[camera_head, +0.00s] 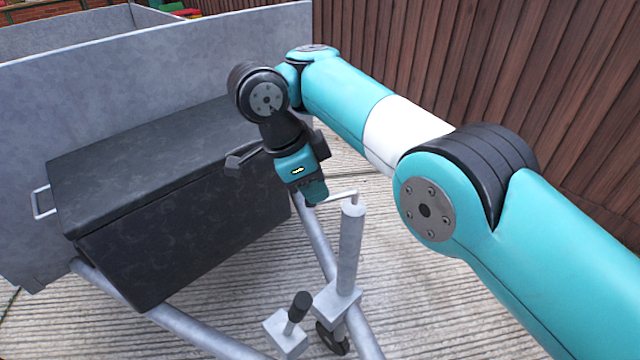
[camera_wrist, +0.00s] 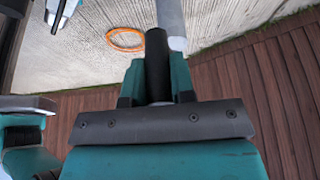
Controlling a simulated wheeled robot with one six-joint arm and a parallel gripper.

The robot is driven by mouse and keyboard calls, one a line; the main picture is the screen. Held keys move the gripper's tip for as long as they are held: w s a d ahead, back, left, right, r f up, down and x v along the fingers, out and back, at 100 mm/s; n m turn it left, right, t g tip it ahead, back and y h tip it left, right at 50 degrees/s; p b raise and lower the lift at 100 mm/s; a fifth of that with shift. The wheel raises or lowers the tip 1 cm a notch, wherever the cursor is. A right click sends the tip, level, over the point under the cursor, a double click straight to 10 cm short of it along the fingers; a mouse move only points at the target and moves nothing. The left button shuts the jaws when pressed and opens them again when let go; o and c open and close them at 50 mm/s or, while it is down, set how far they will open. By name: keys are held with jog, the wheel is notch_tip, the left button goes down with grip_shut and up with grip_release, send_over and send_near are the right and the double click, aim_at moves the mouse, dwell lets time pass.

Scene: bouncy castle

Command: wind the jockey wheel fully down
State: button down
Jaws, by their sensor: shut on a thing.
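The jockey wheel's grey tube (camera_head: 349,250) stands upright on the trailer drawbar. Its dark wheel (camera_head: 331,339) shows partly below the clamp, and I cannot tell whether it touches the ground. A thin grey crank arm (camera_head: 338,196) runs left from the tube's top to my gripper (camera_head: 312,196). In the wrist view my gripper (camera_wrist: 157,84) is shut on the black crank handle (camera_wrist: 157,52), with a teal finger on each side. The grey metal (camera_wrist: 171,22) beyond the handle also shows there. In the head view the fingers hide the handle.
A black toolbox (camera_head: 180,205) sits on the drawbar left of the crank, before the grey trailer wall (camera_head: 150,85). A black-handled lever (camera_head: 298,308) stands near the tube. A brown fence (camera_head: 480,60) runs behind. An orange ring (camera_wrist: 125,39) lies on the ground.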

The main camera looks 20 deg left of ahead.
dwell(0.4)
jog(key=c, duration=1)
grip_release()
jog(key=shift+o, duration=0.2)
jog(key=shift+r, duration=0.1)
